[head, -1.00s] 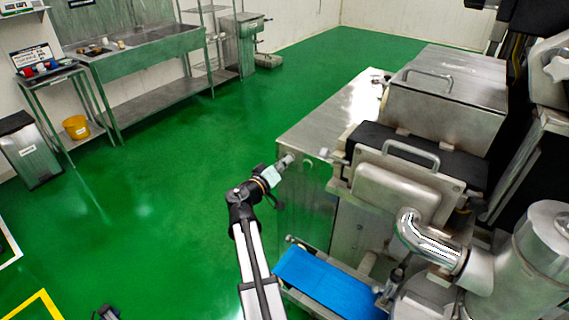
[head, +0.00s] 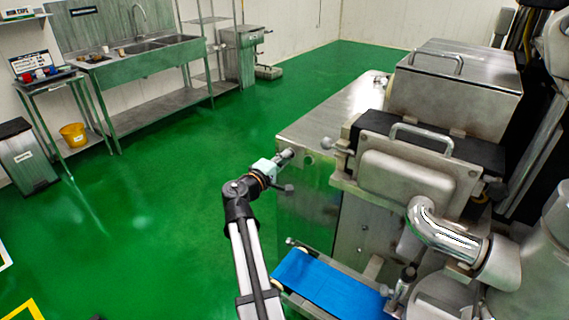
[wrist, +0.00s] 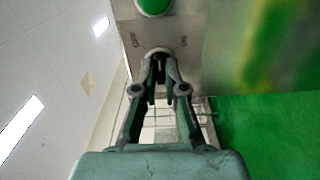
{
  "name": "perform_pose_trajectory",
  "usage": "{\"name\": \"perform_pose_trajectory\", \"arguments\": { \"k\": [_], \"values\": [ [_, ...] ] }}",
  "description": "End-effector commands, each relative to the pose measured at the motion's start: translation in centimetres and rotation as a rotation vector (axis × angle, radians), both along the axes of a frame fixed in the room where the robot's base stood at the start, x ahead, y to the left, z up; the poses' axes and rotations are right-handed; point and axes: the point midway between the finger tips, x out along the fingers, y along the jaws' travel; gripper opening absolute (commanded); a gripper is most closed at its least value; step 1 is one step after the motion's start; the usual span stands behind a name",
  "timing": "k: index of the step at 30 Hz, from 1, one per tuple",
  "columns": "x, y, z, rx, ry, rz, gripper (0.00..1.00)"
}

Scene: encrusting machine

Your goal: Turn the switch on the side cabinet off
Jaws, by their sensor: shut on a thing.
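The side cabinet (head: 308,205) is a shiny metal box joined to the machine at the right of the head view. My gripper (head: 285,157) is at the upper part of its left side face. In the wrist view my gripper (wrist: 158,68) is shut on the dark switch knob (wrist: 158,60), its fingertips on either side of it. OFF is printed to the left of the knob and ON to the right. The fingers hide most of the knob, so I cannot tell which mark it points to. A green button (wrist: 154,6) is above it.
A blue conveyor belt (head: 325,284) lies below the cabinet, near my arm. The metal machine (head: 410,180) fills the right. Green floor (head: 150,200) is clear to the left, with a sink bench (head: 150,65) behind.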

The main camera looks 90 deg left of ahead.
Motion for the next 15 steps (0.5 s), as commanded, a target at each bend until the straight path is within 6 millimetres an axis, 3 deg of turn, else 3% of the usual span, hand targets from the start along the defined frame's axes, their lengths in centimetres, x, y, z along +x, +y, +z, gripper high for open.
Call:
{"name": "perform_pose_trajectory", "arguments": {
  "k": [15],
  "values": [
    [-0.03, 0.07, 0.09, -0.268, -0.395, 0.001, 0.0]
  ]
}}
